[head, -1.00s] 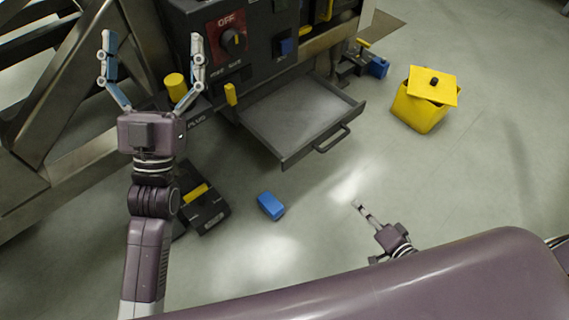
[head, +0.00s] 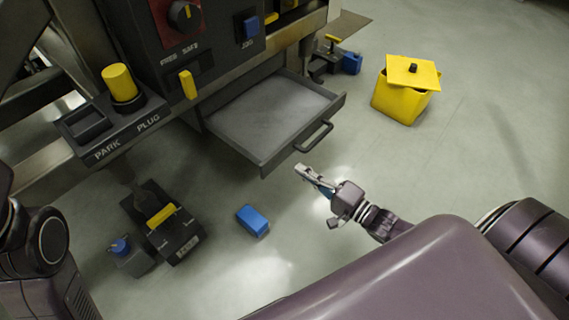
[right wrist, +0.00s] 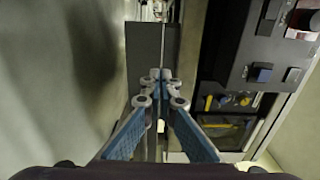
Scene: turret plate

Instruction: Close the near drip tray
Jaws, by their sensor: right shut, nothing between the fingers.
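The drip tray (head: 262,120) is a grey, shallow drawer with a dark rim and a bar handle (head: 314,136) on its front. It stands pulled out from under the control cabinet and looks empty. My right gripper (head: 300,170) is shut and empty, just in front of the tray's front face and below the handle in the picture, with a small gap seeming to lie between. In the right wrist view its blue-padded fingers (right wrist: 160,76) meet at the tips, with a dark flat surface behind them. My left gripper is out of view; only part of its arm shows at the left edge.
A blue block (head: 252,220) and a black box (head: 165,228) lie on the floor. A yellow bin (head: 403,98) stands right of the tray.

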